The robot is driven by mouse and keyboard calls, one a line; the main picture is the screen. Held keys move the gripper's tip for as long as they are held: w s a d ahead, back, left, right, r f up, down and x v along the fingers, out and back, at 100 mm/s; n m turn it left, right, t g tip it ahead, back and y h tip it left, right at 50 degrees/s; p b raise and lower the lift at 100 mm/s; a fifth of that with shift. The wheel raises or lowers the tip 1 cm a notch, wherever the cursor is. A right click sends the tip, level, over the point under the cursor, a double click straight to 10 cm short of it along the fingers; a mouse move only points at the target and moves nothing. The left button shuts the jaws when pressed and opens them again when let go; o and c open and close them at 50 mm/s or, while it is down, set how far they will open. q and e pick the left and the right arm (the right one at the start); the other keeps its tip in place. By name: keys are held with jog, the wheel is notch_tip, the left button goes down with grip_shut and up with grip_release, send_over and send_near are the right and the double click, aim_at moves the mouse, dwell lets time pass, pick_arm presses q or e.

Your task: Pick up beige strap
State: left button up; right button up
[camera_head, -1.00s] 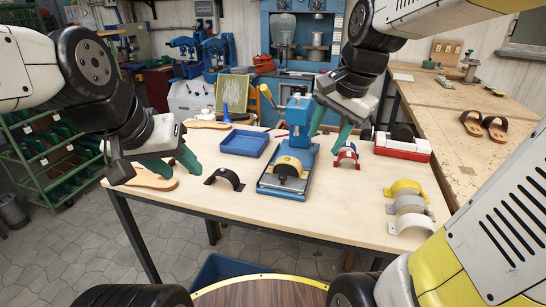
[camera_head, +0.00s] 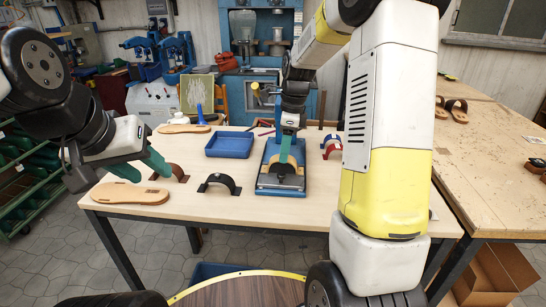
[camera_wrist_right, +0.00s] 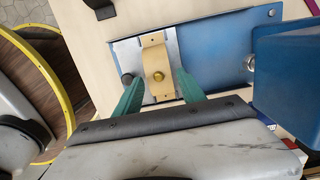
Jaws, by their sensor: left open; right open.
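The beige strap (camera_head: 287,181) is an arched band with a round knob, lying on a metal plate in the blue press (camera_head: 266,190) on the table. It also shows in the right wrist view (camera_wrist_right: 153,58). My right gripper (camera_wrist_right: 158,83) is open above the plate, its green fingers apart on either side of the strap's near end. I cannot tell whether they touch it. In the head view the right gripper (camera_head: 284,152) partly hides the strap. My left gripper (camera_head: 143,172) is open and empty over the table's left side, near a tan sole (camera_head: 130,193).
A brown strap (camera_head: 172,170) and a black strap (camera_head: 220,182) stand left of the press. A blue tray (camera_head: 230,145) lies behind them, and a red-and-blue strap (camera_head: 332,146) lies right. My right arm hides the table's right side. The front table strip is clear.

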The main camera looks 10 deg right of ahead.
jog(key=f, duration=0.3)
jog(key=shift+a+f, duration=0.2)
jog(key=shift+a, duration=0.15)
jog(key=shift+c, duration=0.2)
grip_shut()
jog(key=shift+r, duration=0.1)
